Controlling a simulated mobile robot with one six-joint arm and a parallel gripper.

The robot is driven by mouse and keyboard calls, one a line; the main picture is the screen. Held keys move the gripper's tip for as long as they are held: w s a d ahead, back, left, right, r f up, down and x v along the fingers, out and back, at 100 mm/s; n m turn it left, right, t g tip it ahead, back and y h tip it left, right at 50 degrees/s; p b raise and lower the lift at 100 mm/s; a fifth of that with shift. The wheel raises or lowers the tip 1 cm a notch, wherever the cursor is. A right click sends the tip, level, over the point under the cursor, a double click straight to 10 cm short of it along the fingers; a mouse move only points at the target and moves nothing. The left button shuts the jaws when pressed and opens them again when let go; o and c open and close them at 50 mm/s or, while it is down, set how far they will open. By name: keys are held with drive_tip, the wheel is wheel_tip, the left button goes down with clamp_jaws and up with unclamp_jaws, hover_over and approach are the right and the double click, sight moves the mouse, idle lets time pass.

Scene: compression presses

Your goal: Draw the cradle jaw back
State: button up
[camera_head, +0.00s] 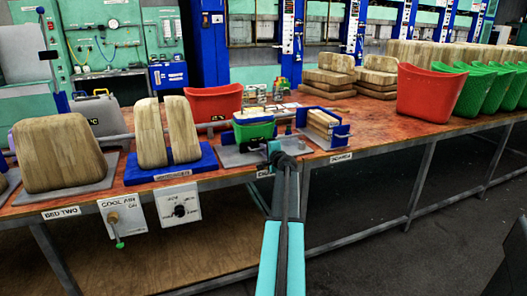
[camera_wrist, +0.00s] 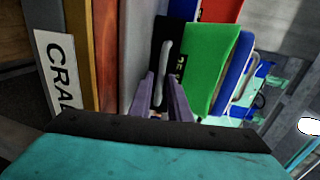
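The cradle stands on a grey plate (camera_head: 232,158) at the front of the bench, with a green block or tub (camera_head: 253,130) on it. In the wrist view a black jaw face (camera_wrist: 170,42) with a pale upright handle (camera_wrist: 165,62) stands beside the green piece (camera_wrist: 211,68). My gripper (camera_head: 275,147) is at the cradle's right side in the head view. In the wrist view its two fingers (camera_wrist: 166,95) lie either side of the handle's near end. I cannot tell whether they touch it. My arm hides part of the cradle in the head view.
A blue fixture (camera_head: 321,128) holding wooden pieces sits right of the cradle. Wooden blocks stand on a blue base (camera_head: 170,172) to the left. A red tub (camera_head: 213,102) is behind. A label (camera_wrist: 58,70) on the bench front is left of the fingers in the wrist view.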

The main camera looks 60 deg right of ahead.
clamp_jaws()
idle(0.3)
drive_tip(key=f+b+v, duration=0.1)
drive_tip(key=b+v, duration=0.1)
drive_tip(key=v, duration=0.7)
drive_tip(key=shift+s+a+f, duration=0.2)
drive_tip(key=shift+a+f, duration=0.05)
drive_tip(key=shift+f, duration=0.25)
unclamp_jaws()
drive_tip(key=shift+s, duration=0.1)
